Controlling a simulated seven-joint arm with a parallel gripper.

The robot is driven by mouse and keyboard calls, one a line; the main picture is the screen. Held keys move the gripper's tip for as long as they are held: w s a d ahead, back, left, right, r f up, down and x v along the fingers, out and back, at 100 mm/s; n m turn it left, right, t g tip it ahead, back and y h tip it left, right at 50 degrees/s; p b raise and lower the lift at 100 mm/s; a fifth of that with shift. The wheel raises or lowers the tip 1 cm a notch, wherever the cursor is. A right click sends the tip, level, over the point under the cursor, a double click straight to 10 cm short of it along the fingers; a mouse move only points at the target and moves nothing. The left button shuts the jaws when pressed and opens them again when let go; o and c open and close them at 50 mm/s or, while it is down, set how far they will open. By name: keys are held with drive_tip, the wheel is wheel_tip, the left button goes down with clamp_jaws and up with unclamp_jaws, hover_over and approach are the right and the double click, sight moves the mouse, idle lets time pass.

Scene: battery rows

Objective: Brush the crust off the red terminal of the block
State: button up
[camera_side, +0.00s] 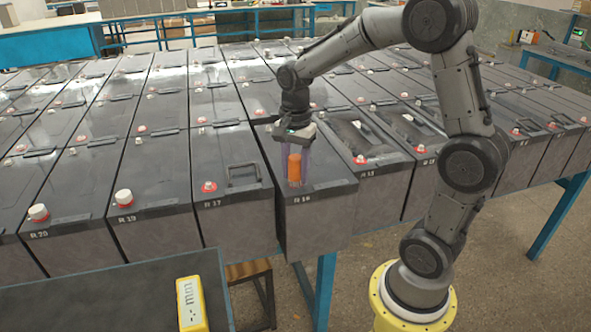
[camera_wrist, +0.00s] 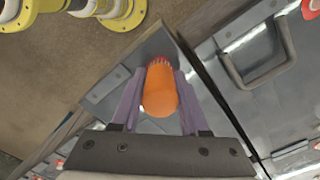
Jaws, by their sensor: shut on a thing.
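My gripper (camera_side: 295,180) is shut on an orange-handled brush (camera_side: 294,166), with a purple finger on each side of it. It holds the brush upright over the front end of the black battery block (camera_side: 322,222) marked R 16. In the wrist view the brush (camera_wrist: 160,95) sits between the fingers, and its far end meets the ring of the red terminal (camera_wrist: 160,64). The red terminal (camera_side: 294,184) shows only as a thin rim around the brush foot in the side view. Whether the brush touches it I cannot tell. Any crust is hidden by the brush.
Neighbouring blocks stand close on both sides, R 17 (camera_side: 235,225) on the left with a raised handle (camera_side: 243,174), R 15 on the right. Several have red or white terminals. A yellow meter (camera_side: 191,304) lies on a dark table (camera_side: 120,300) at the front left.

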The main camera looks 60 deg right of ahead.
drive_tip(key=shift+n, duration=0.7)
drive_tip(key=m, duration=0.3)
drive_tip(key=shift+m, duration=0.4)
drive_tip(key=m, duration=0.3)
drive_tip(key=shift+m, duration=0.3)
drive_tip(key=m, duration=0.6)
drive_tip(key=n, duration=0.6)
drive_tip(key=shift+n, duration=0.3)
drive_tip(key=shift+r, duration=0.1)
drive_tip(key=shift+r, duration=3.95)
